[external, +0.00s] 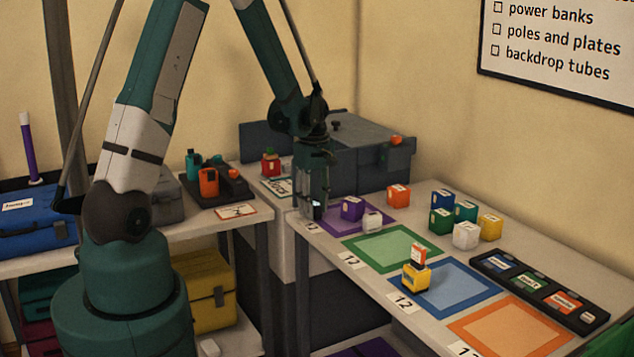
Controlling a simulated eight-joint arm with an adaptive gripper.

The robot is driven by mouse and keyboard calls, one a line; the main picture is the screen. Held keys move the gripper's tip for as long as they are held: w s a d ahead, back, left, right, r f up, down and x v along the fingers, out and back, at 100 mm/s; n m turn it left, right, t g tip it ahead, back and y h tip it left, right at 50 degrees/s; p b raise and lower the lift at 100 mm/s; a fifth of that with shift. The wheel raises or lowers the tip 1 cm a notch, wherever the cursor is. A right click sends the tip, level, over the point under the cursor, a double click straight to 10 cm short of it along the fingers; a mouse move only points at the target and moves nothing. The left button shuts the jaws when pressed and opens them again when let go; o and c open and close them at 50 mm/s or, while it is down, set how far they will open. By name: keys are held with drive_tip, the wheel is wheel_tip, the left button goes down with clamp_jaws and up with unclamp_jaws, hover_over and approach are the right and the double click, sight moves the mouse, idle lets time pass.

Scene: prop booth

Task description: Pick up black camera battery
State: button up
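My gripper (316,212) points down at the left edge of the purple mat (373,223), low over the right-hand table. Its fingers are small and dark in this view, with a pale patch between or beside them, and I cannot tell whether they hold anything. I cannot make out a black camera battery clearly; it may be hidden by my gripper or be too small to tell. A purple block (352,208) and a white block (372,221) stand just right of my gripper.
Green (352,243), blue (487,291) and orange (471,331) mats line the table. A yellow block (417,278) bears an orange-and-white piece. Several coloured blocks stand behind. A black tray (483,262) is at the right; a grey case (372,150) stands behind my gripper.

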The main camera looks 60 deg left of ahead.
sight(315, 203)
idle(0.3)
drive_tip(key=c, duration=1)
drive_tip(key=shift+r+p, duration=0.7)
drive_tip(key=shift+r, duration=4.3)
